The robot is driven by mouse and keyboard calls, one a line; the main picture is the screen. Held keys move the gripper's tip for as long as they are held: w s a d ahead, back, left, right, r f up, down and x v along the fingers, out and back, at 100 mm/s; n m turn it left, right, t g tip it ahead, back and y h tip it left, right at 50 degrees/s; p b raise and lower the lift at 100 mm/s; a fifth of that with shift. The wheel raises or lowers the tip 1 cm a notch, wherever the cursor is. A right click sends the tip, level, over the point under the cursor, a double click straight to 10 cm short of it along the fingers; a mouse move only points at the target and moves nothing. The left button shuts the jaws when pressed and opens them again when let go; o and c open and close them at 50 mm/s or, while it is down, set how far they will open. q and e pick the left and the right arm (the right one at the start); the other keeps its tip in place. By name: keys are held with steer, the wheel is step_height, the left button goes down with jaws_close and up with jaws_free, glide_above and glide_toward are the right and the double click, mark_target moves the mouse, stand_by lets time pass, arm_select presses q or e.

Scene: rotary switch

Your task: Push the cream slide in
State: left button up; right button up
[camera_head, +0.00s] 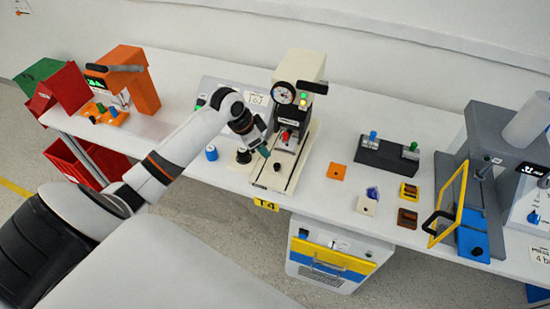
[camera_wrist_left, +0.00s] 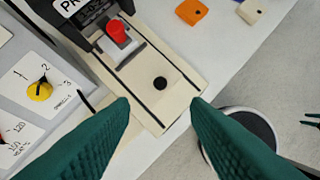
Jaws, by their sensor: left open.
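The cream slide (camera_head: 286,170) is a flat plate with a black knob, between dark rails at the front of a cream press-like machine (camera_head: 301,66). In the left wrist view the slide (camera_wrist_left: 174,92) sticks out toward the front, with a red part (camera_wrist_left: 117,31) at its inner end under the machine. My left gripper (camera_head: 265,152) is over the left side of the slide's base, near the knob. In the left wrist view its two teal fingers (camera_wrist_left: 160,103) are apart with nothing between them, and the slide's front end shows between them. My right gripper is not identifiable.
A grey panel with a yellow dial (camera_wrist_left: 40,91) stands left of the slide. An orange block (camera_head: 336,171) and a cream block (camera_head: 367,206) lie to the right. An orange machine (camera_head: 134,78) is far left; a grey machine with a yellow frame (camera_head: 451,203) is right. The table's front edge is close.

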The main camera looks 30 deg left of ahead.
mark_target(277, 165)
arm_select(q)
steer(key=x, duration=1.2)
steer(key=shift+s+p, duration=0.1)
steer(key=shift+p, duration=0.3)
jaws_close()
